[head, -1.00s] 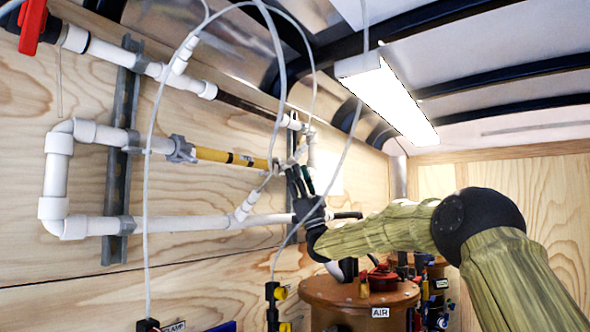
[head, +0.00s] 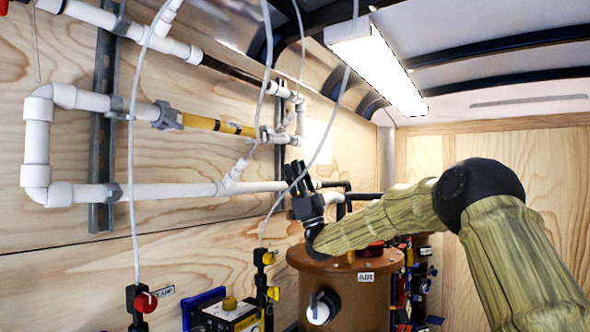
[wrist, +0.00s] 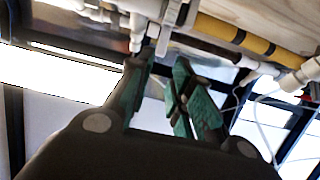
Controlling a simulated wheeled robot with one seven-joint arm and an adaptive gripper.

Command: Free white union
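A yellow pipe section (head: 215,124) runs along the left plywood wall with a grey union-like fitting (head: 167,116) at its left end. A white fitting (head: 265,133) sits at its right end; I cannot tell for sure whether this is the white union. The yellow pipe also shows at top right in the wrist view (wrist: 235,34), with a white fitting (wrist: 292,82) beside it. My gripper (head: 295,172) points up, below and right of that white fitting. Its teal-padded fingers (wrist: 160,85) are apart, with no object clearly held between them.
A white lower pipe (head: 160,190) runs behind my gripper. Thin pale hoses (head: 335,120) hang across the view. A brown tank (head: 345,290) labelled AIR stands below my arm. Valves (head: 262,258) stand at its left. A ceiling lamp (head: 385,70) is above.

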